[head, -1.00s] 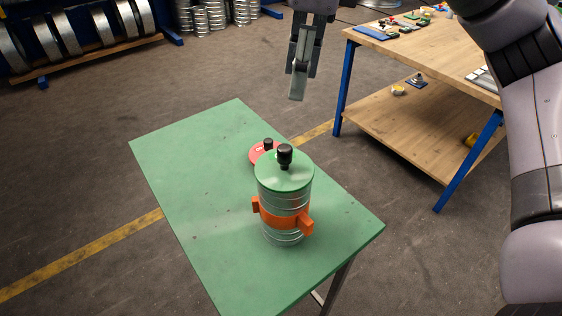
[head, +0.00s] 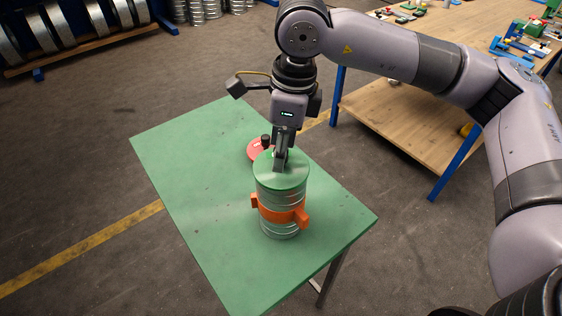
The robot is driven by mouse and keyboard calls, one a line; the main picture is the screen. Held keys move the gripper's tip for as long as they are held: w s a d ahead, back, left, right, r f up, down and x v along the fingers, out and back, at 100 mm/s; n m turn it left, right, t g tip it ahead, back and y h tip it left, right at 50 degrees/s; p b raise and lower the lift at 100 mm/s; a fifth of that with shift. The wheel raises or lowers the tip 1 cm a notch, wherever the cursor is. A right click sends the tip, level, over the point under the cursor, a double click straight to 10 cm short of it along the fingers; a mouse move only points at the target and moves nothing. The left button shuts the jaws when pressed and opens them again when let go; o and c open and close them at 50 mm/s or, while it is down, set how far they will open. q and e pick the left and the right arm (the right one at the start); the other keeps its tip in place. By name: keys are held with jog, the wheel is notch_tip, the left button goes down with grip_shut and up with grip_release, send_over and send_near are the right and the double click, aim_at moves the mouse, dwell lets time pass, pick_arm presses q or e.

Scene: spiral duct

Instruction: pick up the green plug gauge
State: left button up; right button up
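The green plug gauge (head: 294,178) is a green disc on top of the upright spiral duct (head: 281,225). Its black knob showed earlier and is now hidden behind my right gripper's fingers. My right gripper (head: 278,163) points down over the middle of the disc, with its fingertips at the knob's place. The fingers are seen nearly edge-on, so I cannot tell whether they are closed on the knob. My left gripper is not in view.
An orange clamp (head: 275,215) with side lugs surrounds the duct. A red disc gauge (head: 255,151) with a black knob lies behind it on the green table (head: 190,170). The table's left side is clear. A wooden workbench (head: 400,125) stands at the right.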

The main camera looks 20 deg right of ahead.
jog(key=shift+f, duration=0.25)
jog(key=shift+c, duration=0.3)
grip_shut()
dwell(0.6)
